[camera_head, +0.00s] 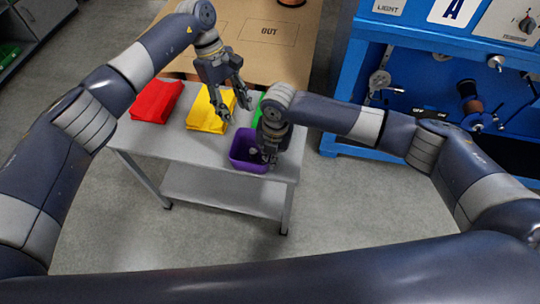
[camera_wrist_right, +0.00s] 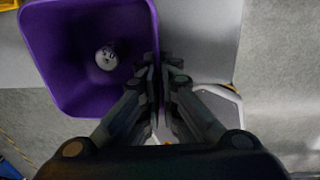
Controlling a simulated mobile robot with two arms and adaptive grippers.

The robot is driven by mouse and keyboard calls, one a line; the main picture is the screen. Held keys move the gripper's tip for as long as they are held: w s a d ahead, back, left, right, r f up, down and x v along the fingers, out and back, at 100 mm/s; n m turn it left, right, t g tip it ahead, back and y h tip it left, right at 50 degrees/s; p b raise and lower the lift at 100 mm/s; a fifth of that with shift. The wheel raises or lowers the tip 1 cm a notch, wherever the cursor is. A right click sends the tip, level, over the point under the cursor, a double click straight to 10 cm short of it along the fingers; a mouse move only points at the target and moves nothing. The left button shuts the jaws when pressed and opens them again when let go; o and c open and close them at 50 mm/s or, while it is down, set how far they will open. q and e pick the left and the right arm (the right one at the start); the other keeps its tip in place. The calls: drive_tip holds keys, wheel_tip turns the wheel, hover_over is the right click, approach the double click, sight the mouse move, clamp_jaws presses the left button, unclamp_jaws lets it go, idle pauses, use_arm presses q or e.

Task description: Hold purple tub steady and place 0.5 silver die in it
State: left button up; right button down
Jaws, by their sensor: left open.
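The purple tub (camera_head: 245,160) stands on the grey table near its front right corner. In the right wrist view the tub (camera_wrist_right: 50,60) fills the upper left, and a small round-looking silver die (camera_wrist_right: 106,57) lies inside on its floor. My right gripper (camera_head: 270,158) points down at the tub's right side. In the wrist view its fingers (camera_wrist_right: 161,72) are closed around the tub's right wall.
A red bin (camera_head: 157,101) stands at the table's left, and a green bin (camera_head: 258,112) is partly hidden behind my right wrist. A wooden surface marked OUT (camera_head: 268,32) lies behind. A blue workbench (camera_head: 340,85) stands at the right. The table's front left (camera_head: 180,145) is clear.

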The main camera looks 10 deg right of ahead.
idle(0.3)
drive_tip(key=c, duration=1.7)
unclamp_jaws()
drive_tip(key=r, duration=0.8)
drive_tip(key=d+r, duration=0.1)
drive_tip(key=r, duration=0.3)
drive_tip(key=shift+s, duration=0.1)
